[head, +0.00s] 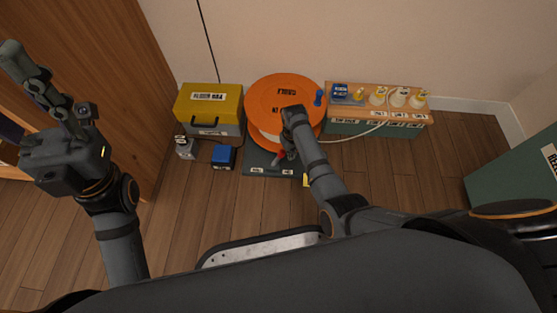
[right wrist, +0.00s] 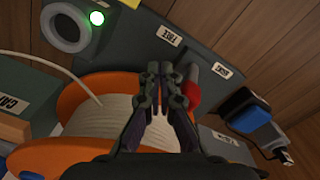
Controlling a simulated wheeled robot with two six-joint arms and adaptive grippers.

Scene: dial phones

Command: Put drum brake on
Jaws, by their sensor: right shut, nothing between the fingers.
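The orange cable drum (head: 285,88) stands on a dark base plate (head: 257,170) by the wall; its orange flange (right wrist: 50,158) and pale wound cable (right wrist: 112,112) show in the right wrist view. A red brake lever (right wrist: 192,86) rises from the base beside the drum, near two white labels, one reading FREE (right wrist: 169,36) and one hard to read (right wrist: 221,71). My right gripper (right wrist: 165,72) is shut and empty, its fingertips just left of the lever; contact is unclear. It also shows in the head view (head: 288,152). My left gripper (head: 22,62) is raised at the left, its jaws unclear.
A yellow-lidded box (head: 209,98), a small blue box (head: 223,156) and a small grey item (head: 185,148) stand left of the drum. A green light (right wrist: 96,17) is lit beside a grey ring (right wrist: 65,28). The front floor is clear.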

